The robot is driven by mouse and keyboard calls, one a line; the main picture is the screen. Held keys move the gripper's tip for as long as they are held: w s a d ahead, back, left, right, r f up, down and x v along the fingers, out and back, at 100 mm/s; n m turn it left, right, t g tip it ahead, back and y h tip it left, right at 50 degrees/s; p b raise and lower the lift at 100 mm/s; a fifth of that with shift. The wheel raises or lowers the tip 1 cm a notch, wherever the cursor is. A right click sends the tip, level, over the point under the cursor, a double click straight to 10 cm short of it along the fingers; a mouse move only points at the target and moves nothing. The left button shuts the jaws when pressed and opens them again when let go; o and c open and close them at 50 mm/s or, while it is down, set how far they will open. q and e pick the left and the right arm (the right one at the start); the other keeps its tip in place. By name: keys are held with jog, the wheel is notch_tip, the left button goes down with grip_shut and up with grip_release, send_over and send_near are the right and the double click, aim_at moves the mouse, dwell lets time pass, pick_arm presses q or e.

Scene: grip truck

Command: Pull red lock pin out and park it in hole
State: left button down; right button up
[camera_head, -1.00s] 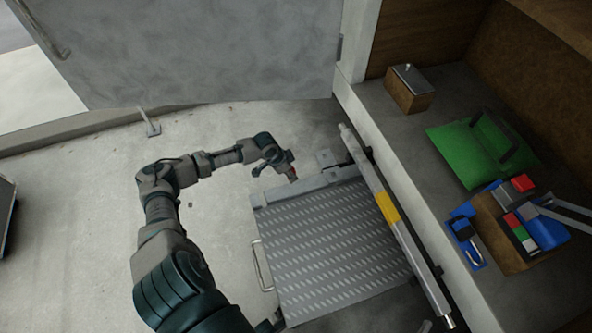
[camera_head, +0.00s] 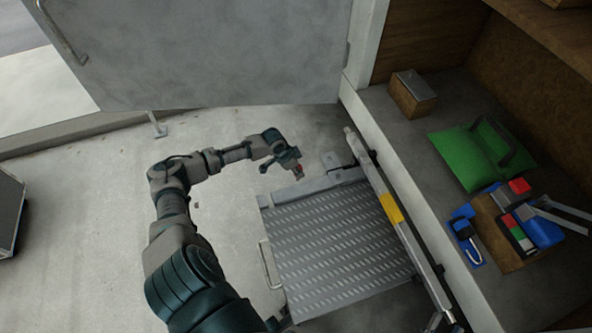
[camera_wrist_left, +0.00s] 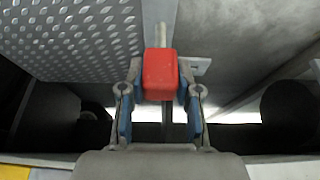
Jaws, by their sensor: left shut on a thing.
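The red lock pin (camera_wrist_left: 160,74) shows in the left wrist view as a red block-shaped head between the two blue-padded fingers. A pale rod lies beyond it. My left gripper (camera_wrist_left: 160,98) is shut on this red head. In the head view, the red of the pin (camera_head: 299,169) shows small at the tip of my left gripper (camera_head: 296,167), above the far edge of the ribbed metal platform (camera_head: 335,240). I cannot tell how far the pin sits in its hole, and I cannot make out a parking hole. My right gripper is not in view.
A long bar with a yellow band (camera_head: 391,208) runs along the platform's right side. A large grey door (camera_head: 210,50) stands behind.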

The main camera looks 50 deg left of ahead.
pick_arm(q)
jog(key=shift+r+p, duration=0.7)
jog(key=shift+r, duration=0.25)
pick_arm(e)
jog(key=shift+r, duration=1.2)
